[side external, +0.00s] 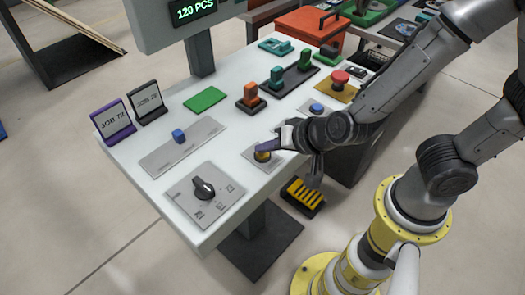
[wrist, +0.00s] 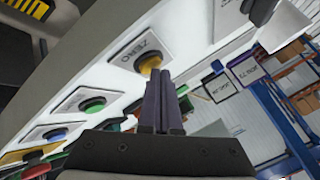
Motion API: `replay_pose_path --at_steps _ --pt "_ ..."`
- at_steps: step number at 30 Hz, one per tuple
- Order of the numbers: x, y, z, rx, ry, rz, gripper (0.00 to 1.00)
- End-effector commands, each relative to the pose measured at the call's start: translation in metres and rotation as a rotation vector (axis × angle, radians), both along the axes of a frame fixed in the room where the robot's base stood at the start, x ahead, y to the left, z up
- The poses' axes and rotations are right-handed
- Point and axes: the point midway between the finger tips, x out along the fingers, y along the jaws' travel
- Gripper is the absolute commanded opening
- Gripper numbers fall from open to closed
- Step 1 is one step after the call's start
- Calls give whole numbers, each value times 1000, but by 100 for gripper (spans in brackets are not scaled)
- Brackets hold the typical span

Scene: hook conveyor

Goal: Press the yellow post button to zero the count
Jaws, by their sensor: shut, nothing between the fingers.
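The yellow post button (side external: 262,157) stands on a small plate on the near side of the white console. In the wrist view the yellow button (wrist: 149,66) sits on a plate whose upside-down label appears to read ZERO. My gripper (side external: 264,146) is shut and empty, its purple fingertips at the button's top. In the wrist view the closed fingers (wrist: 164,80) reach up to the button's near edge. I cannot tell whether they touch it or whether it is pressed down. The count display (side external: 194,12) reads 120 PCS.
A black rotary knob (side external: 204,188) and a blue slider (side external: 179,135) lie left of the button. A blue button (side external: 317,107) and a red mushroom button (side external: 339,77) lie to its right, near my arm. Job cards (side external: 114,118) stand at the left edge. A green pad (side external: 205,99) lies behind.

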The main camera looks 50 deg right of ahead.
Motion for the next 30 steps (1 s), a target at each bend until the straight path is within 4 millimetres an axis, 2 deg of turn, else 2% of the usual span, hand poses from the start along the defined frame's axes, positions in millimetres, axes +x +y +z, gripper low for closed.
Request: replay_pose_path --at_steps 17,30 --pt "0 0 -4 0 2 1 0" --pt "-1 0 12 0 2 1 0"
